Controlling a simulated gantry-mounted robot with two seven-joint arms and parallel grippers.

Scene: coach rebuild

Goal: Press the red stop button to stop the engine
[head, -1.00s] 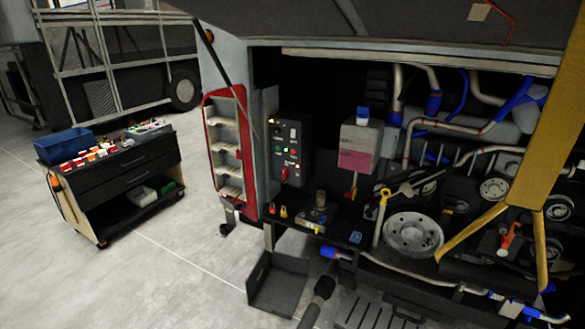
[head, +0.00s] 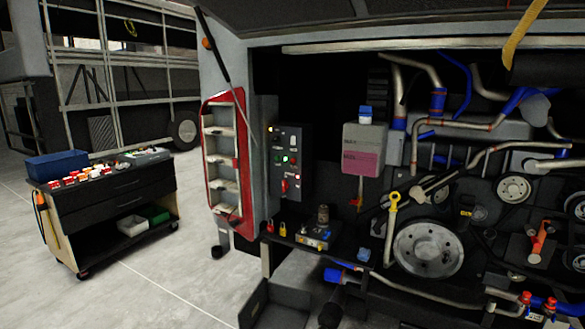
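A dark upright control panel (head: 291,180) stands at the left of the open engine bay. It carries small lit indicators, knobs and a pale label. A red control (head: 284,186) shows low on its left side. It is too small to tell whether this is a button or a handle. Nothing touches the panel or covers its face. Neither of my grippers can be made out. A yellow curved part (head: 522,35) is cut off at the top right; I cannot tell whether it is mine.
A red-framed shelf door (head: 207,160) stands left of the panel. A pink and grey tank (head: 362,152) hangs to its right, beside engine pulleys (head: 428,249) and pipes. Small padlocks (head: 283,229) sit below. A tool cart (head: 115,195) stands left on open floor.

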